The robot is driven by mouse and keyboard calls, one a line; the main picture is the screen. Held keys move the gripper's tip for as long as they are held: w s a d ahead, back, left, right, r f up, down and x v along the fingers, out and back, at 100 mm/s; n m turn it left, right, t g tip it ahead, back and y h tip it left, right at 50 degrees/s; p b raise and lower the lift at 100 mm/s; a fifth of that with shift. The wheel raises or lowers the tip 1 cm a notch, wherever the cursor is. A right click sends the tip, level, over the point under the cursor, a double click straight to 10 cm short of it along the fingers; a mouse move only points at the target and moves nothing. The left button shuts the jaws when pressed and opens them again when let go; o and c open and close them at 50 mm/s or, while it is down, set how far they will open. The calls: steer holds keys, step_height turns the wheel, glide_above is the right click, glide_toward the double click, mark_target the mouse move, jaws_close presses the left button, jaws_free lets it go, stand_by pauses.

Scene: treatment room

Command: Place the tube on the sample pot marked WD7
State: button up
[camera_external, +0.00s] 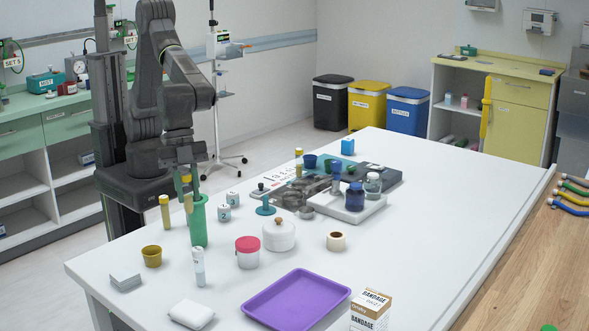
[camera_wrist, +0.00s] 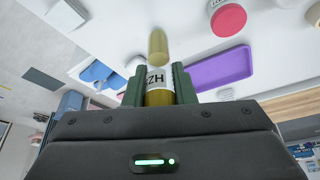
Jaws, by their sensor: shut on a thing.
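In the wrist view the tube (camera_wrist: 158,98) sits between my fingers (camera_wrist: 157,85), with a white label that reads "ZH". A similar yellow tube (camera_external: 164,212) stands just left of my gripper. Two small pale pots with marks (camera_external: 224,212) and (camera_external: 233,199) stand to its right; their marks are too small to read. I cannot tell which pot is marked WD7.
A red-lidded pot (camera_external: 247,252), a white lidded jar (camera_external: 279,236) and a clear tube (camera_external: 199,268) stand nearby. A purple tray (camera_external: 296,299) lies in front.

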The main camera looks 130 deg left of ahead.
steer(key=w+a+r+p, duration=0.2)
steer(key=w+a, duration=0.7)
steer(key=w, duration=0.1)
glide_above(249, 244)
step_height(249, 244, down, 5)
steer(key=shift+s+f+p, duration=0.1)
steer(key=shift+f+p, duration=0.6)
steer(key=shift+f, duration=1.65)
steer(key=shift+f, duration=0.2)
steer(key=o, duration=1)
steer(key=shift+c, duration=0.2)
steer(key=shift+r, duration=0.1)
